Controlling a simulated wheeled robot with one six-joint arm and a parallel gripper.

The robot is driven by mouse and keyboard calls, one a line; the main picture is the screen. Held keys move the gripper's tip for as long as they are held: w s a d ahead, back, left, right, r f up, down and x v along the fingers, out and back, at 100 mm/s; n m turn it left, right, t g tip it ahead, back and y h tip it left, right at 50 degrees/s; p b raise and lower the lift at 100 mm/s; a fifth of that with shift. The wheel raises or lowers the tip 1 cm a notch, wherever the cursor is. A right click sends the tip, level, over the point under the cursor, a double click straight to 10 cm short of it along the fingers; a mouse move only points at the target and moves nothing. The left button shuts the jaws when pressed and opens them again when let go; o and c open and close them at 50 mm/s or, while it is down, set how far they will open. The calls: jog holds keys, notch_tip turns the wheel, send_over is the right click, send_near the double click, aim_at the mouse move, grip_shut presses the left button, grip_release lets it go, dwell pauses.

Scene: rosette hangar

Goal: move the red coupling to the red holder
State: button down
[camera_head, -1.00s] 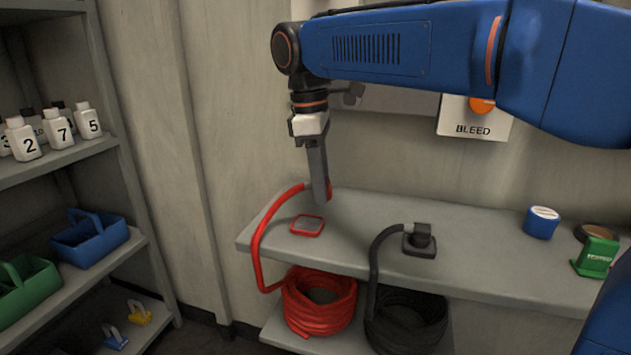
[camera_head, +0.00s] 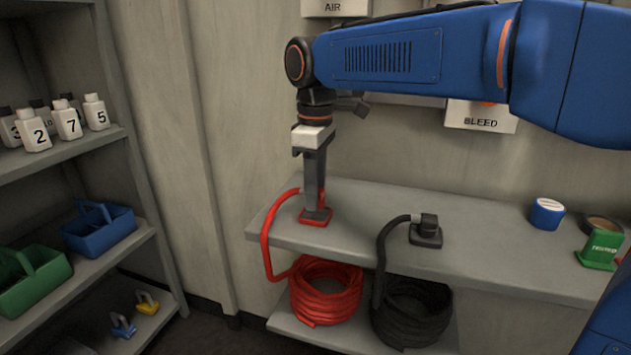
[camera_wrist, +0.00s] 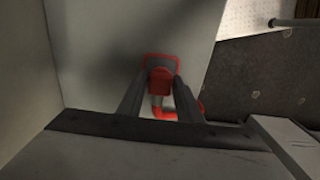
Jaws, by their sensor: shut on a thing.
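My gripper (camera_head: 316,202) points straight down at the left end of the grey shelf. It is shut on the red coupling (camera_wrist: 160,82), which shows between the two fingers in the wrist view. The coupling is the end of a red hose (camera_head: 266,240) that bends down over the shelf's front edge. The red holder (camera_head: 316,217), a flat red-rimmed square, lies directly under the fingertips; its rim also shows around the coupling in the wrist view (camera_wrist: 160,56). The coupling is at or just above the holder; whether it is fully seated I cannot tell. The fingers mostly hide it in the head view.
A black coupling sits in a black holder (camera_head: 426,236) to the right. Coiled red hose (camera_head: 326,292) and black hose (camera_head: 412,312) lie on the lower shelf. A wall is close behind.

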jog(key=shift+f, duration=0.55)
jog(key=shift+f, duration=0.45)
dwell(0.9)
jog(key=c, duration=1.2)
grip_release()
